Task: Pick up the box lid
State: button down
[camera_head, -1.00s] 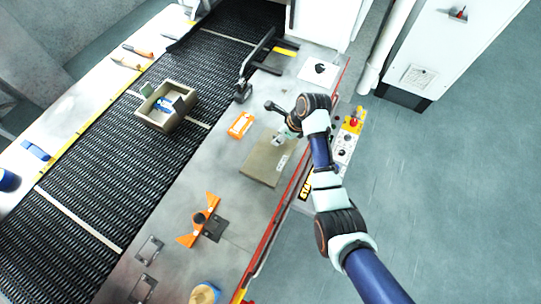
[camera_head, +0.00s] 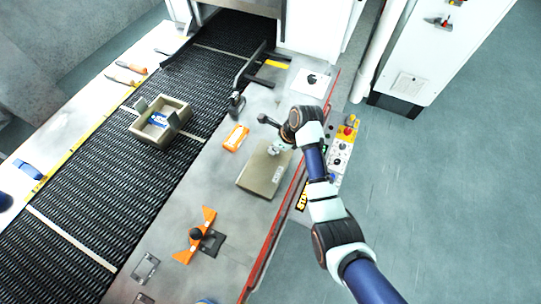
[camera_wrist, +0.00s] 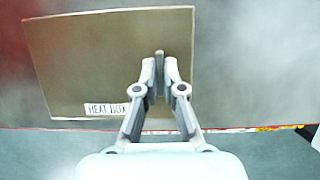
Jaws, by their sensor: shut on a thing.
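The box lid (camera_head: 259,176) is a flat brown-grey plate at the right part of the metal table, near its red edge. In the wrist view the lid (camera_wrist: 85,55) fills much of the upper picture and bears a white "HEAT BOX" label. My gripper (camera_wrist: 161,68) is shut on the lid's small upright grip, right of the label. In the head view my gripper (camera_head: 276,149) is at the lid's far end, partly hidden by my arm. I cannot tell whether the lid touches the table. An open tan box (camera_head: 152,138) with a blue item inside stands on the mesh belt.
The mesh belt (camera_head: 85,215) runs along the left. An orange tool (camera_head: 236,137) lies close to the lid's left. An orange-winged clamp (camera_head: 197,236) stands nearer the front. A control panel (camera_head: 342,150) is right of the red edge. Bare table lies between lid and clamp.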

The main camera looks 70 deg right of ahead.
notch_tip(320, 180, up, 20)
jog(key=p, duration=0.4)
jog(key=shift+p, duration=0.4)
